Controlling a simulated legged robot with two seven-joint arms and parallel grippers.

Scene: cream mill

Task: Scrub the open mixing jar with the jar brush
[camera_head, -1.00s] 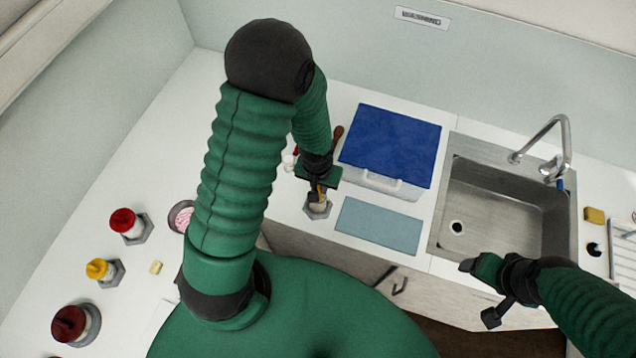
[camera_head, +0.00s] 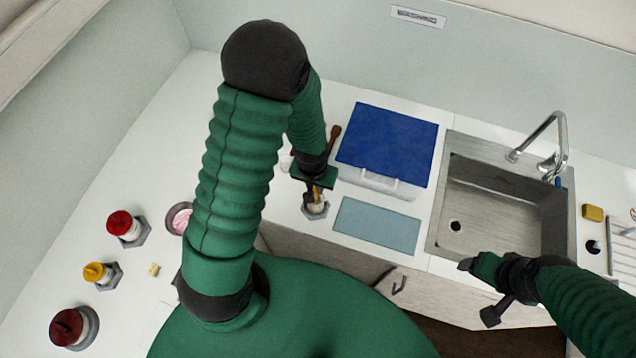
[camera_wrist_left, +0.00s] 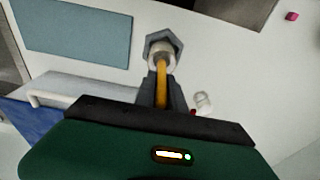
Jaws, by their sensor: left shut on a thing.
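My left gripper (camera_head: 316,190) points down over the open mixing jar (camera_head: 315,208), a small pale jar in a grey hexagonal holder. It is shut on the yellow-orange handle of the jar brush (camera_wrist_left: 161,88). In the left wrist view the handle runs between the fingers to the mouth of the jar (camera_wrist_left: 162,51). The brush head is hidden, apparently inside the jar; how deep I cannot tell. My right gripper (camera_head: 467,265) is at the lower right, in front of the sink, away from the jar; its jaw gap is unclear.
A light-blue mat (camera_head: 376,226) lies right of the jar. Behind it stands a white bin with a blue lid (camera_head: 388,143). The sink (camera_head: 500,212) is farther right. Red-topped (camera_head: 120,223) and yellow-topped (camera_head: 95,271) jars and a pink-filled bowl (camera_head: 180,218) are left.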

